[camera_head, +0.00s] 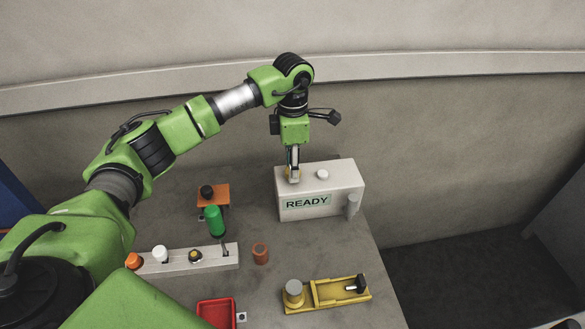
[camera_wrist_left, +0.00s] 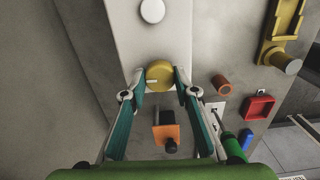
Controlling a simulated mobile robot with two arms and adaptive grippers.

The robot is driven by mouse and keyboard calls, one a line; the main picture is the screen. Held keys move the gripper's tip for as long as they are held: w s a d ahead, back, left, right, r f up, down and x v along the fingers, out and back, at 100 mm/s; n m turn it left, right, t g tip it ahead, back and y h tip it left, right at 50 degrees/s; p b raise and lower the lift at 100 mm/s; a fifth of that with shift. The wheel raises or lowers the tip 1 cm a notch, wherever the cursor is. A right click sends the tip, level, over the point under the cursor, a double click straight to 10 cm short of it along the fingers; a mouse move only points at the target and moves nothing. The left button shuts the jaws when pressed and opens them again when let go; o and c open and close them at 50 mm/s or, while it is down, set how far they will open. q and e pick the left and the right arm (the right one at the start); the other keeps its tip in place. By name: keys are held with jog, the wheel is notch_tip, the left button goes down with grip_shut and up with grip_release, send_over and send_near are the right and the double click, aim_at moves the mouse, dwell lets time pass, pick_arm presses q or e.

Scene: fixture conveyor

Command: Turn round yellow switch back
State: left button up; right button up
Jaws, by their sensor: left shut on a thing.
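The round yellow switch (camera_wrist_left: 159,74) sits on top of the white box (camera_head: 322,211) marked READY. It has a small pale mark on its face. My left gripper (camera_head: 293,174) points down from above at the left end of the box top. In the wrist view its two fingers (camera_wrist_left: 159,82) are on either side of the switch, closed on it. In the head view the fingers mostly hide the switch. My right gripper is not in view.
A white round button (camera_head: 323,174) is beside the switch on the box top, and a grey cylinder (camera_head: 353,205) is at its right side. A yellow fixture (camera_head: 325,300), a red bin (camera_head: 216,312), a brown cylinder (camera_head: 260,253), a green handle (camera_head: 215,220) and a switch strip (camera_head: 215,261) stand nearer.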

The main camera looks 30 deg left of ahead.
pick_arm(q)
jog(key=shift+n, duration=0.3)
jog(key=o, duration=1.1)
jog(key=shift+r, duration=0.15)
notch_tip(320, 180, up, 12)
jog(key=shift+f, duration=0.1)
jog(key=shift+f, duration=0.1)
